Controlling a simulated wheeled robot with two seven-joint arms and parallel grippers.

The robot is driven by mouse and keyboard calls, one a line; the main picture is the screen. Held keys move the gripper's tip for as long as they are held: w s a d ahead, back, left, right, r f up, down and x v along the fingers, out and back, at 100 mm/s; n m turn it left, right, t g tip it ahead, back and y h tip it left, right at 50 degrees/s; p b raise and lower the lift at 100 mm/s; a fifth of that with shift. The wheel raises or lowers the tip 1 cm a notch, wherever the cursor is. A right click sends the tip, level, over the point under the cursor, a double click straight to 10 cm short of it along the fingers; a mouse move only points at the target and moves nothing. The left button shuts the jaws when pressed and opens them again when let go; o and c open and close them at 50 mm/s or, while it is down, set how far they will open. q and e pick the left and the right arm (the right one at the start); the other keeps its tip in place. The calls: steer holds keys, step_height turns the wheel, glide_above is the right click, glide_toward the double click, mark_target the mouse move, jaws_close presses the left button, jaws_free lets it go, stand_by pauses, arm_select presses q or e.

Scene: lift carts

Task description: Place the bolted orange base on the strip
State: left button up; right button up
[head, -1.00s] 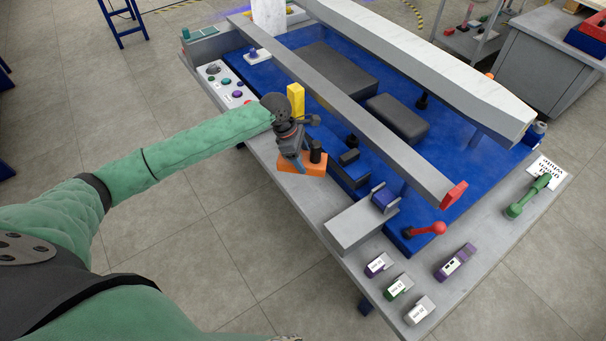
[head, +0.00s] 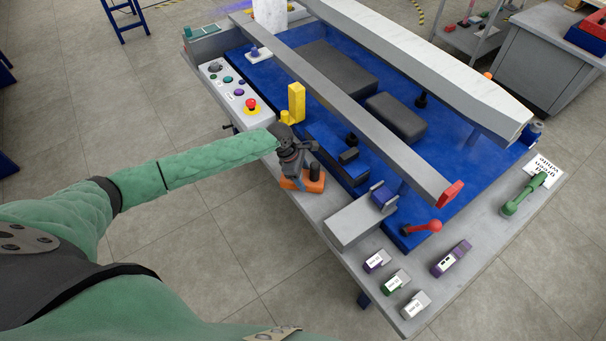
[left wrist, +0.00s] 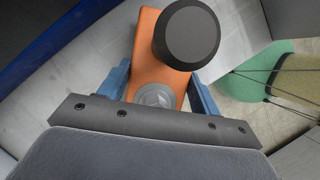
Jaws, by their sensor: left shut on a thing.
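The orange base (head: 313,184) is at the grey strip (head: 330,206) along the near edge of the blue lift cart. It carries an upright black cylinder (head: 315,171). In the left wrist view the orange base (left wrist: 148,55) shows a round grey bolt head (left wrist: 156,95) and the black cylinder (left wrist: 187,35). My left gripper (head: 295,180) is shut on the base, with its blue fingers (left wrist: 160,90) on either side of it. I cannot tell whether the base touches the strip. My right gripper is not in view.
A yellow block (head: 297,102) and a red button (head: 251,104) stand beyond my arm. A grey rail (head: 345,110) runs above the blue bed. A grey block (head: 358,222) and several small labelled clamps (head: 396,281) are to the right on the strip.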

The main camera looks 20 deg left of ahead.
arm_select(q)
steer(key=o, duration=1.2)
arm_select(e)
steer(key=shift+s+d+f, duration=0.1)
arm_select(q)
steer(key=shift+a+r, duration=0.1)
steer(key=shift+r, duration=0.15)
steer(key=b+v, duration=0.3)
steer(key=v, duration=0.6)
steer(key=shift+a+r+b, duration=0.15)
steer(key=shift+r+b, duration=0.15)
steer(key=shift+r, duration=0.1)
steer(key=shift+v, duration=0.85)
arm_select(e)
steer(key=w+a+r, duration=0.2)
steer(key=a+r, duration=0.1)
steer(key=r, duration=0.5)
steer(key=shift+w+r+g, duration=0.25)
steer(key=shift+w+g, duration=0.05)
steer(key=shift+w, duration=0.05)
arm_select(q)
steer(key=shift+s+f, duration=0.1)
